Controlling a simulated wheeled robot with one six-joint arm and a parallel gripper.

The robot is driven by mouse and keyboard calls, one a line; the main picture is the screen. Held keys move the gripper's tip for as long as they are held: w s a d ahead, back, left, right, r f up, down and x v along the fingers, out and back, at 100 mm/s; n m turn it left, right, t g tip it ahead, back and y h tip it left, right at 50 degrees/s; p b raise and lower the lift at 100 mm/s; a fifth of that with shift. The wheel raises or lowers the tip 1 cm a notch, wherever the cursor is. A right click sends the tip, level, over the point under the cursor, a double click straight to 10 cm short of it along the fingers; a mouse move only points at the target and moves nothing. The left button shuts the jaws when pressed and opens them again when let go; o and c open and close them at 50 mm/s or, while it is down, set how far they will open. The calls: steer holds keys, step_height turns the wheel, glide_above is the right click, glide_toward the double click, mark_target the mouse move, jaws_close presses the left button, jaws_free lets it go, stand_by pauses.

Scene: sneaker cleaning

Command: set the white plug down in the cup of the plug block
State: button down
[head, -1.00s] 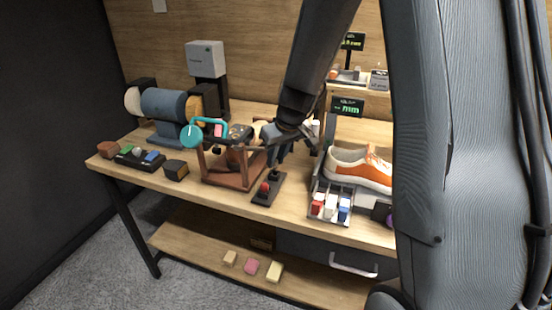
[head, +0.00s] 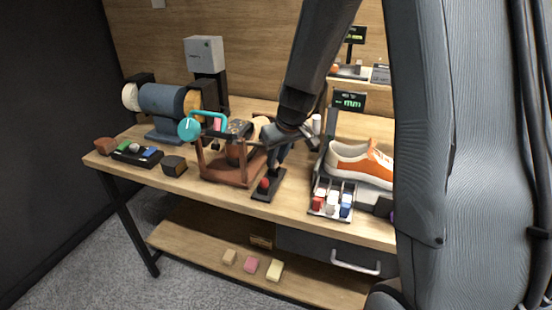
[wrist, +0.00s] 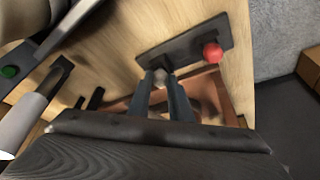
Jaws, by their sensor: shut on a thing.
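The plug block (wrist: 196,47) is a dark bar with a red plug (wrist: 212,52) standing at one end; in the head view it lies near the front of the bench (head: 264,196). My gripper (wrist: 166,79) is over the other end of the block, with its two dark fingers pointing down at it. It is shut on the white plug (wrist: 162,77), of which only a small pale bit shows between the fingertips. The cup is hidden by the fingers and plug, so I cannot tell whether the plug is inside it. In the head view my gripper (head: 275,166) hides that end.
A brown wooden stand (head: 228,172) is close to the left of the block. A tray of red, white and blue pieces (head: 331,207) and an orange-white sneaker (head: 360,162) are to the right. A bench grinder (head: 162,103) stands at the back left.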

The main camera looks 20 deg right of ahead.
steer(key=shift+f+b, duration=0.35)
steer(key=shift+f, duration=0.05)
steer(key=c, duration=1.5)
jaws_free()
steer(key=shift+c, duration=0.2)
steer(key=v, duration=0.7)
steer(key=shift+r, duration=0.35)
steer(key=shift+s, duration=0.15)
steer(key=s+f+m+g, duration=0.1)
steer(key=s+f+g, duration=0.1)
steer(key=s, duration=0.8)
steer(key=s+a+f+m+g+h, duration=0.1)
steer(key=s+f, duration=0.3)
steer(key=s, duration=0.7)
steer(key=shift+s+m+g, duration=0.25)
steer(key=shift+m+g, duration=0.25)
